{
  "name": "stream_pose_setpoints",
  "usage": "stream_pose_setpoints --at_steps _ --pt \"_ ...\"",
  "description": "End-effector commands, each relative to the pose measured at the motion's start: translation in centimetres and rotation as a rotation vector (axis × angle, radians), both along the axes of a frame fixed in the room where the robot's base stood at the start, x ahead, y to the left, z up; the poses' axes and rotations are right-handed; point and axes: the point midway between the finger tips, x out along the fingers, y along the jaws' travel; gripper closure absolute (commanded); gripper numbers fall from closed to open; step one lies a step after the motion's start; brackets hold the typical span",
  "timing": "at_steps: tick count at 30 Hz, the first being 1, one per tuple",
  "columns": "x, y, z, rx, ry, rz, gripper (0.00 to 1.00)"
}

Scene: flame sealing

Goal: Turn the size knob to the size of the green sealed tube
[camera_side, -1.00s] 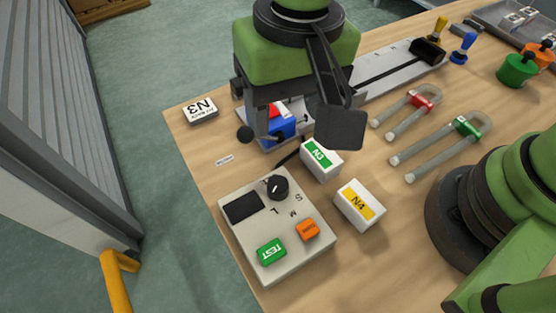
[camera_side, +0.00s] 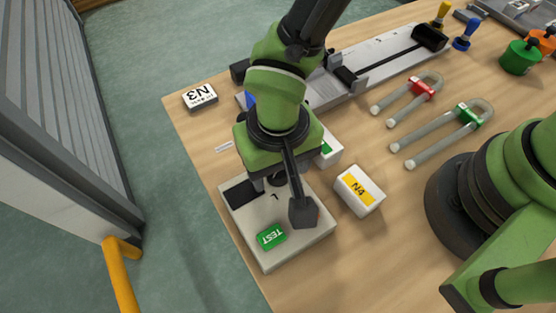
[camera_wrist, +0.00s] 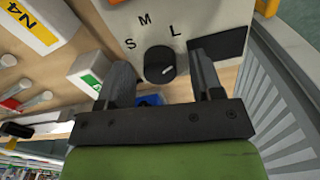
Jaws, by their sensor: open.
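My gripper (camera_wrist: 160,67) is open, pointing down at the box, with one finger on each side of the knob; contact is unclear. In the side view it hides most of the knob. The green sealed tube (camera_side: 433,146) is a clear U-shape with a green band, lying on the table, longer than the red-banded tube (camera_side: 400,104) beside it.
The box has a green TEST button (camera_side: 271,236) and a dark display (camera_side: 241,194). A white N4 block (camera_side: 360,198) stands close to its right. A green-labelled block (camera_side: 331,157) is partly hidden by my arm. An N3 plate (camera_side: 200,96) lies at the back left.

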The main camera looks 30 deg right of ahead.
Motion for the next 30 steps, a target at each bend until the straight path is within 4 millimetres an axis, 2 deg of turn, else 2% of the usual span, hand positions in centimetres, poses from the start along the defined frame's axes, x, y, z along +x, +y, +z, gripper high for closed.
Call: stream_pose_setpoints --at_steps 6,12,13,23,30 --pt "0.02 0.02 0.00 0.001 -0.001 0.000 0.40" --pt "0.02 0.02 0.02 0.001 -0.001 0.000 0.86" --pt "0.02 0.03 0.02 0.001 -0.001 0.000 0.89" --pt "0.04 0.04 0.04 0.001 -0.002 0.039 0.89" --pt "0.08 0.02 0.03 0.000 -0.004 0.177 0.89"
